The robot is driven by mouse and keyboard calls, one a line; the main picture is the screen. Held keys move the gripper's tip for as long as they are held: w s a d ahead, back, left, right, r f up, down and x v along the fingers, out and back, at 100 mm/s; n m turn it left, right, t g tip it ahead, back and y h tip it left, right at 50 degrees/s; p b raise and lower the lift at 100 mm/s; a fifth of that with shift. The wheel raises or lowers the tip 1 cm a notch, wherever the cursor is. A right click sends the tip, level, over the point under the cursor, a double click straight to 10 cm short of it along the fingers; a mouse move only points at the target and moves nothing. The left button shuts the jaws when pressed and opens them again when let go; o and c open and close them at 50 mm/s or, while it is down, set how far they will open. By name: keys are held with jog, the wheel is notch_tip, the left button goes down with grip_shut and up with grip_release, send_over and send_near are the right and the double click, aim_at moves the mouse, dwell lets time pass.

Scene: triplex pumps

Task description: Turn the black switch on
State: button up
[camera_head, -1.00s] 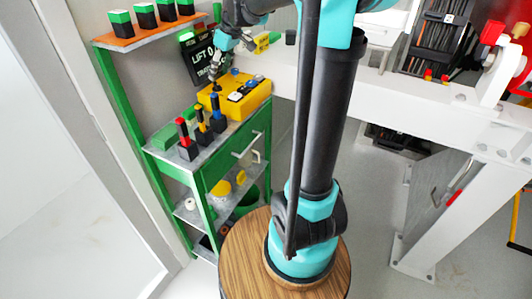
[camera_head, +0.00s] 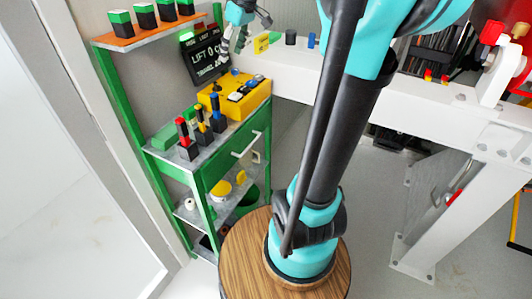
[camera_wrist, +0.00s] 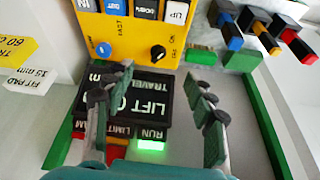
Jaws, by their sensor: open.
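The black switch (camera_wrist: 158,52) is a round knob on the yellow control box (camera_wrist: 128,38), at its near right corner in the wrist view. Small lettering stands beside it; I cannot tell its setting. In the head view the yellow box (camera_head: 262,92) sits on the green shelf unit, and the knob is too small to make out surely. My gripper (camera_wrist: 160,82) is open and empty, its fingers spread over the black display panel in the wrist view. In the head view my gripper (camera_head: 234,46) is above and behind the box, apart from it.
The display panel (camera_head: 203,56) reads "LIFT 0" and stands behind the box; its RUN lamp (camera_wrist: 152,145) glows green. A blue knob (camera_wrist: 103,49) and rocker buttons share the box. Red, yellow and blue handled switches (camera_head: 199,125) stand close by. A white beam (camera_head: 300,85) runs right.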

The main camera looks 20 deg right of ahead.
jog(key=s+f+m, duration=0.1)
jog(key=s+f, duration=0.1)
jog(key=f, duration=0.2)
jog(key=s+d+f+m, duration=0.1)
jog(key=s+f, duration=0.2)
jog(key=f, duration=0.2)
jog(key=s+d+f+m+h, duration=0.1)
jog(key=s+f, duration=0.2)
jog(key=f, duration=0.2)
jog(key=shift+s+d+f+m, duration=0.15)
jog(key=shift+s+d+m, duration=0.05)
jog(key=shift+d+m, duration=0.1)
jog(key=s+d+f+m+h, duration=0.1)
jog(key=s+d+f+m, duration=0.1)
jog(key=s+f, duration=1)
jog(key=shift+s+d+f+m+t+h, duration=0.2)
jog(key=shift+f+m+t+h, duration=0.15)
jog(key=shift+m, duration=0.55)
